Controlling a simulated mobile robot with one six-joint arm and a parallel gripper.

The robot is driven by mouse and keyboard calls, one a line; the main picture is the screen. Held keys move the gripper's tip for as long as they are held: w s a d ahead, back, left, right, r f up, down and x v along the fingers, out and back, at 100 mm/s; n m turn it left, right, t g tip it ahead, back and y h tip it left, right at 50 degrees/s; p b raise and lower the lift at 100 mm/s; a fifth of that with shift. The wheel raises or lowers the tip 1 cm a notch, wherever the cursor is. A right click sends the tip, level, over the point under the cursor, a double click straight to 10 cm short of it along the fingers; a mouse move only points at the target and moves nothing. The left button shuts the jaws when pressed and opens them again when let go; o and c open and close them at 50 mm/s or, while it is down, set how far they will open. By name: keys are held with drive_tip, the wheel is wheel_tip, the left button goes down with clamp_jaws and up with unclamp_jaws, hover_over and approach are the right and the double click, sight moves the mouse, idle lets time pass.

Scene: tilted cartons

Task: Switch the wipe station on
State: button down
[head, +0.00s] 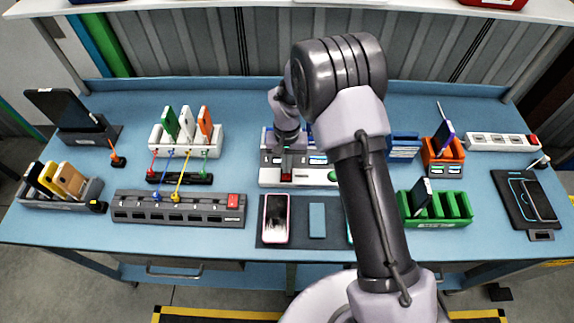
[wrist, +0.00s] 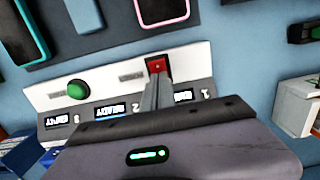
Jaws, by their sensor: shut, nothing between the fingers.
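The wipe station (head: 264,181) is a white and grey box in the middle of the bench, partly hidden by my arm. In the wrist view its white front panel (wrist: 110,76) carries a round green button (wrist: 77,89) and a red switch (wrist: 157,66). Its small numbered displays (wrist: 110,111) are lit. My gripper (wrist: 157,80) is shut and empty, its fingertips at the near edge of the red switch; I cannot tell whether they touch it. In the head view my gripper (head: 287,163) is right over the red switch (head: 286,177).
A pink-edged phone (head: 275,218) lies on a dark mat (head: 261,238) in front of the station. A green rack (head: 455,207) stands to the right.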

drive_tip(key=shift+s+d+f, duration=0.15)
drive_tip(key=shift+s+f, duration=0.15)
drive_tip(key=shift+f, duration=0.2)
drive_tip(key=shift+s+f, duration=0.15)
drive_tip(key=shift+s, duration=0.3)
wheel_tip(320, 180, up, 15)
drive_tip(key=w+p, duration=0.2)
drive_tip(key=p, duration=0.1)
drive_tip(key=shift+w+p, duration=0.2)
drive_tip(key=shift+p, duration=0.1)
drive_tip(key=shift+r, duration=0.2)
